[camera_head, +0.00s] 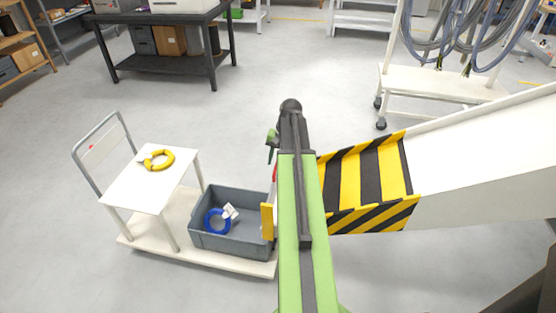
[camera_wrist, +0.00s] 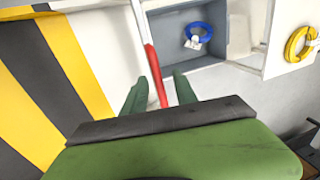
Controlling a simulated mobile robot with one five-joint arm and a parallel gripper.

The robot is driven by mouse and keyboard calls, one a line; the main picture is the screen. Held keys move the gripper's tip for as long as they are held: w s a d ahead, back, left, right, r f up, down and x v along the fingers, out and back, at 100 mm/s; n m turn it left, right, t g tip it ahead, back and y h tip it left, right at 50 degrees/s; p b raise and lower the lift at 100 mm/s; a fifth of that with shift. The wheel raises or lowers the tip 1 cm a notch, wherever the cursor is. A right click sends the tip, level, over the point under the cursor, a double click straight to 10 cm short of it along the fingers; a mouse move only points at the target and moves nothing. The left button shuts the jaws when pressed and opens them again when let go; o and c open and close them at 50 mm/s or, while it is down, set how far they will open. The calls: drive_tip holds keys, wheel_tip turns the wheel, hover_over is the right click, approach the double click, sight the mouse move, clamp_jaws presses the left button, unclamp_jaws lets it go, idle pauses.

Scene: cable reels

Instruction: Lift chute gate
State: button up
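The chute (camera_head: 480,145) slopes in from the right as a white trough with a yellow-and-black striped end (camera_head: 365,185). At its lower end a thin gate bar with a red grip (camera_head: 275,173) shows beside my arm. In the wrist view the red grip (camera_wrist: 153,72) lies between my gripper's (camera_wrist: 161,76) two green fingers, and its pale upper part runs to the top edge. The fingers stand apart with a gap visible at the right of the grip. In the head view my gripper (camera_head: 271,142) is mostly behind my arm, which also hides much of the gate.
A grey crate (camera_head: 245,247) with a blue cable coil (camera_head: 217,222) stands on a cart left of my arm. The cart's white top (camera_head: 150,190) bears a yellow coil (camera_head: 159,160). A cable rack (camera_head: 440,82) stands at back right. The middle floor is clear.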

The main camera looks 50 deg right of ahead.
drive_tip(key=s+d+r+p, duration=0.1)
drive_tip(key=s+r+p, duration=0.2)
drive_tip(key=r+p, duration=1.4)
drive_tip(key=shift+d, duration=0.4)
idle(0.4)
